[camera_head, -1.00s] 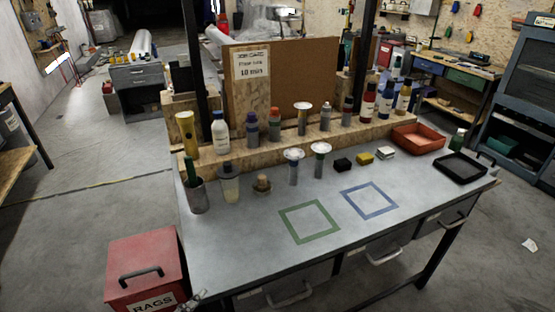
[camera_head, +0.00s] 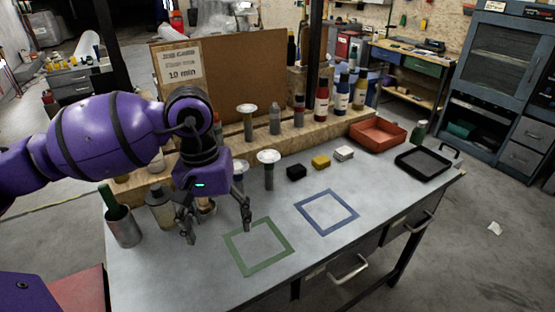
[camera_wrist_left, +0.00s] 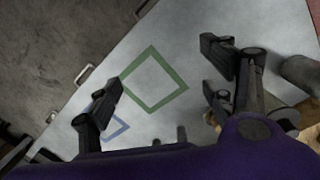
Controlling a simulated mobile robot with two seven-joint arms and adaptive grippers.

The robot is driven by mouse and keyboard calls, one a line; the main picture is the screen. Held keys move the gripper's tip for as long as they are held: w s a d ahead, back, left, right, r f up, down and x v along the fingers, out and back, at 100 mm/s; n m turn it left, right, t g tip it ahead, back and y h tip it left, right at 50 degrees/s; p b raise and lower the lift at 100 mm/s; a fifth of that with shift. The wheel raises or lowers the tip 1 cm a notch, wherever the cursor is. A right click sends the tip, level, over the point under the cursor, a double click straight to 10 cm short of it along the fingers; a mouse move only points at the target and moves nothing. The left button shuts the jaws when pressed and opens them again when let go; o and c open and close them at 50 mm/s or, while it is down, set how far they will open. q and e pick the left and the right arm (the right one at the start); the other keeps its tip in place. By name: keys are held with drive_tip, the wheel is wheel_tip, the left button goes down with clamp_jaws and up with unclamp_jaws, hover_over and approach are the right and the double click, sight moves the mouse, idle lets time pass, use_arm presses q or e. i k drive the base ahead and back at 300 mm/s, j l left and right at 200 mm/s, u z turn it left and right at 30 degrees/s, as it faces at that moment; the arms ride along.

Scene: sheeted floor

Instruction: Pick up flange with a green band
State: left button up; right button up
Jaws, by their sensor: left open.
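Two flanges with pale round tops stand upright on the grey bench. The right one (camera_head: 268,160) seems to have a greenish band under its top, though it is small and hard to read. The left one (camera_head: 240,168) is partly hidden behind my gripper. A third flange (camera_head: 247,109), with a yellowish band, stands on the wooden ledge. My left gripper (camera_head: 217,231) is open and empty, pointing down above the bench, left of and nearer than the right flange. My right gripper is not in view.
A green square outline (camera_head: 259,267) and a blue one (camera_head: 328,232) mark clear bench. A metal cup (camera_head: 123,228) and a bottle (camera_head: 161,213) stand left of the gripper.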

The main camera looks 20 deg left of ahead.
sight(268, 157)
drive_tip(key=i, duration=1.1)
